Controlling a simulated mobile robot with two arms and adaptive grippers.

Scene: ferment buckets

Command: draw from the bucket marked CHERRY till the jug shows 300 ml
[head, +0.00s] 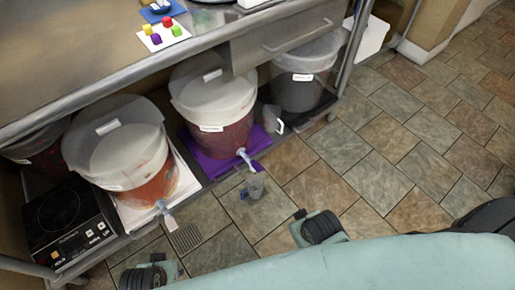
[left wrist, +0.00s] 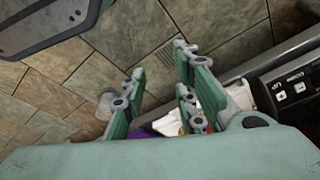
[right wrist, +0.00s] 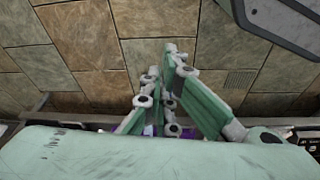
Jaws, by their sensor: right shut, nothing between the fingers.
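The left bucket (head: 120,150) holds orange-red contents; the middle bucket (head: 215,105) holds dark red contents; the right bucket (head: 300,75) looks dark grey. Their labels are too small to read, so I cannot tell which is CHERRY. The middle bucket's tap (head: 245,158) points out over the floor. A small grey, see-through jug (head: 253,188) is below and in front of it; its level is unreadable. It also shows in the left wrist view (left wrist: 104,106). My left gripper (left wrist: 160,60) is open and empty. My right gripper (right wrist: 161,62) is shut and empty.
The left bucket's tap (head: 165,212) overhangs a floor drain (head: 185,238). An induction cooktop (head: 68,220) sits at the shelf's left end. A steel counter (head: 80,50) overhangs the buckets, with coloured cubes on a white card (head: 152,42). The tiled floor (head: 400,150) at right is clear.

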